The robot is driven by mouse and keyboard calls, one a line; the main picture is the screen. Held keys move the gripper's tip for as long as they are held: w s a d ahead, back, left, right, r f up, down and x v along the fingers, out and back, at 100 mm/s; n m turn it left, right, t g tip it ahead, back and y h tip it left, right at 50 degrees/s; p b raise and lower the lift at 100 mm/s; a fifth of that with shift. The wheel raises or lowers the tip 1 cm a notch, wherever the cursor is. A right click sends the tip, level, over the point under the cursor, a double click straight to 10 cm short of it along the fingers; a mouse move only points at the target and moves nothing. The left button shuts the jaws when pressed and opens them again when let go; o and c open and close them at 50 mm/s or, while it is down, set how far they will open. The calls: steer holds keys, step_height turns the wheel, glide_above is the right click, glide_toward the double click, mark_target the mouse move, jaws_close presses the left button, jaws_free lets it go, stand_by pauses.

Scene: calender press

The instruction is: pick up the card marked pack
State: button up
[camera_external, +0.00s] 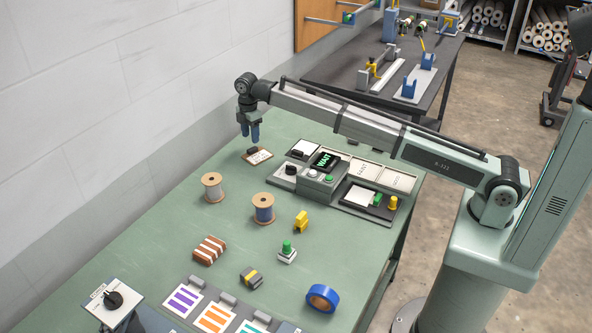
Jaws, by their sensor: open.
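My gripper (250,137) has blue fingers and points down near the far left edge of the green table. It is open, with nothing seen between the fingers. A small pale card with a brown edge and a dark clip or block on it (262,157) lies on the table just below and to the right of the fingertips, apart from them. Its marking is too small to read, so I cannot tell if it says pack.
Two spools (213,187) (264,208), a yellow part (301,221), a green-topped button (287,252), a striped block (209,250) and blue tape (321,298) stand in front. Colour-striped cards (184,300) lie at the near edge. The wall (110,110) is close on the left.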

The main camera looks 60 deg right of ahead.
mark_target(252, 148)
steer(key=shift+s+f, duration=0.1)
steer(key=shift+f, duration=2.75)
jaws_close()
